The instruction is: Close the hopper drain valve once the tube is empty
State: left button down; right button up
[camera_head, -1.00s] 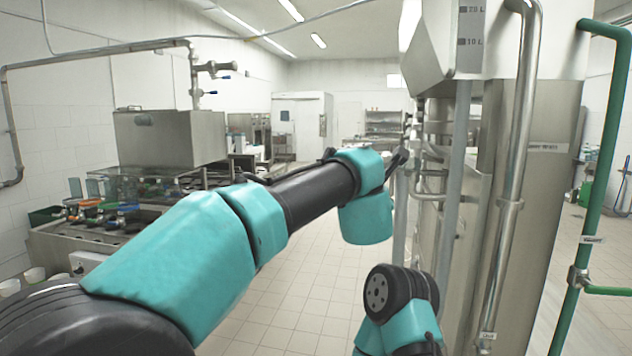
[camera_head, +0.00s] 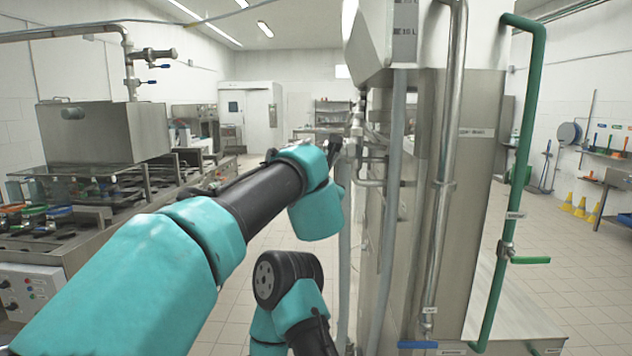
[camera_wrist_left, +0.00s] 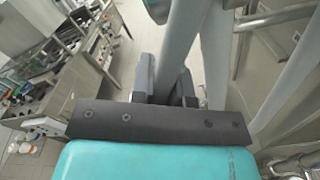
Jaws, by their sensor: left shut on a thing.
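The hopper (camera_head: 372,35), with litre marks on its edge, stands above a steel cabinet. My left gripper (camera_head: 334,145) reaches the metal pipe fittings (camera_head: 358,128) beneath the hopper's left side. In the left wrist view, its dark fingers (camera_wrist_left: 166,85) are shut around a pale grey tube (camera_wrist_left: 183,40). The tube also hangs below the gripper in the head view (camera_head: 344,240). I cannot tell which fitting is the drain valve, and its handle is not clear. The tube's contents cannot be made out. My right gripper is out of view.
A thicker grey hose (camera_head: 393,170) and a steel pipe (camera_head: 447,160) run down the cabinet (camera_head: 483,135). A green pipe (camera_head: 520,150) with a green-handled valve (camera_head: 530,260) stands farther right. A blue handle (camera_head: 417,345) is low in front. A steel counter (camera_head: 95,240) is left.

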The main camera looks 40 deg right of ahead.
pick_arm(q)
jog(key=c, duration=1.1)
grip_release()
jog(key=shift+s+a, duration=0.1)
jog(key=v, duration=1.7)
jog(key=shift+s, duration=0.1)
